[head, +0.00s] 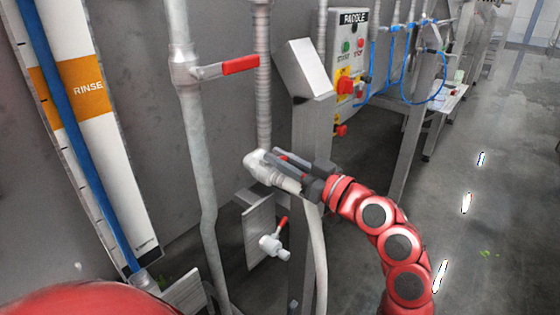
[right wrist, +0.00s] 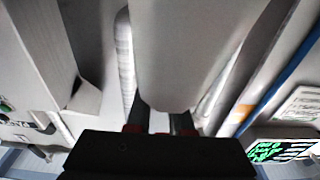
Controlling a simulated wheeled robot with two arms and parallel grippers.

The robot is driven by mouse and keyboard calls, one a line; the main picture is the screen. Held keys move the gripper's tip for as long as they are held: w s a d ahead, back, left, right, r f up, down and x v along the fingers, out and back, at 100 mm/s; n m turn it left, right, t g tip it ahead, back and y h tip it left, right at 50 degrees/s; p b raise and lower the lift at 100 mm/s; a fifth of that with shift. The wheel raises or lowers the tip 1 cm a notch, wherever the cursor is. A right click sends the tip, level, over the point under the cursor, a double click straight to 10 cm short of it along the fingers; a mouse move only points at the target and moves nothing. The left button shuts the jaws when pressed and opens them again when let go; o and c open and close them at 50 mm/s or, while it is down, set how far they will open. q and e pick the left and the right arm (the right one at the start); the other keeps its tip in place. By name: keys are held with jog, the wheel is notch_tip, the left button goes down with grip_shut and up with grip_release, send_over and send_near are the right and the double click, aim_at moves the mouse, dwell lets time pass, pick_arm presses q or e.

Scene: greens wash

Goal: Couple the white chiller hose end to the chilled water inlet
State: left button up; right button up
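My right gripper (head: 283,165) reaches in from the right, its dark fingers shut on the white hose end (head: 286,182). A white elbow shows at the left tip of this piece, just below a ribbed vertical hose (head: 263,95). A pale hose (head: 319,250) hangs down below the gripper. In the right wrist view, a broad pale piece (right wrist: 185,60) runs down between the red-padded fingers (right wrist: 160,125). A white fitting (head: 271,246) with a red lever sits on a grey plate (head: 257,228) lower down. No label marks it as the inlet. My left gripper is out of view.
A grey pipe (head: 203,170) with a red-handled valve (head: 240,65) stands left of the gripper. A steel post (head: 306,130) and the PADDLE control panel (head: 349,65) are close behind it. The floor at right is open.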

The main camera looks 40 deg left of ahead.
jog(key=o, duration=0.5)
jog(key=shift+c, duration=0.2)
jog(key=shift+d, duration=0.15)
jog(key=shift+d+f, duration=0.1)
jog(key=shift+d, duration=0.2)
jog(key=s+d+f+b, duration=0.1)
jog(key=d+b, duration=0.2)
jog(key=d, duration=1.3)
jog(key=shift+s+d+f, duration=0.15)
jog(key=shift+d+f, duration=0.1)
